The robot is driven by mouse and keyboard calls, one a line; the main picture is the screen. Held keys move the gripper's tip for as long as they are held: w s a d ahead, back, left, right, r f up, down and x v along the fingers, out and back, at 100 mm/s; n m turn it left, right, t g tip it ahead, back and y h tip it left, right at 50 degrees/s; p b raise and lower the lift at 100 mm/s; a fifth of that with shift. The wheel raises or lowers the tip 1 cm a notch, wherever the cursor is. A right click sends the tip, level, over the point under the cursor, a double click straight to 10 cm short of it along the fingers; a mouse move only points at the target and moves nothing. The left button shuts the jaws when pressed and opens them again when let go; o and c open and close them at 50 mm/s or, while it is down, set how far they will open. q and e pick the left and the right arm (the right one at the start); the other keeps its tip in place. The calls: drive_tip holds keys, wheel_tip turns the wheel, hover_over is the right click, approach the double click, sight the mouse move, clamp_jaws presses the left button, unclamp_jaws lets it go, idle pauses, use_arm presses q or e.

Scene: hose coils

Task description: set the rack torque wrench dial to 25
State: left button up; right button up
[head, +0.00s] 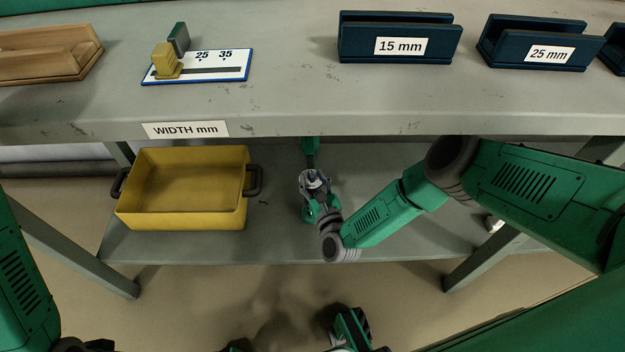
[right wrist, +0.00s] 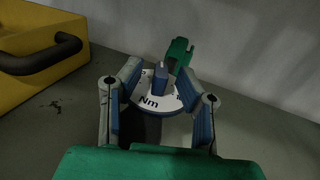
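The torque wrench dial (right wrist: 152,103) is a white disc marked "Nm" with a blue-grey knob (right wrist: 160,80) standing up on it. A green part (right wrist: 180,54) sticks out behind it. The dial's numbers and setting cannot be read. My right gripper (right wrist: 158,84) is open, with one finger on each side of the dial and a gap to the knob. In the head view my right gripper (head: 312,182) is over the lower shelf and hides most of the dial. My left arm (head: 20,285) shows at the left edge; its gripper is out of view.
A yellow bin (head: 180,215) with dark handles stands left of my right gripper on the lower shelf (head: 275,235). The upper bench (head: 280,105) overhangs it and carries a slider gauge (head: 215,70), a wooden holder (head: 45,62) and blue holders (head: 360,45). The shelf right of the gripper is partly clear.

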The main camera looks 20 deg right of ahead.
clamp_jaws()
drive_tip(key=shift+d+n+y, duration=0.15)
drive_tip(key=shift+n+y, duration=0.55)
drive_tip(key=shift+y, duration=0.4)
unclamp_jaws()
drive_tip(key=s+d, duration=0.1)
drive_tip(key=s, duration=1.1)
drive_tip(key=shift+d, duration=0.25)
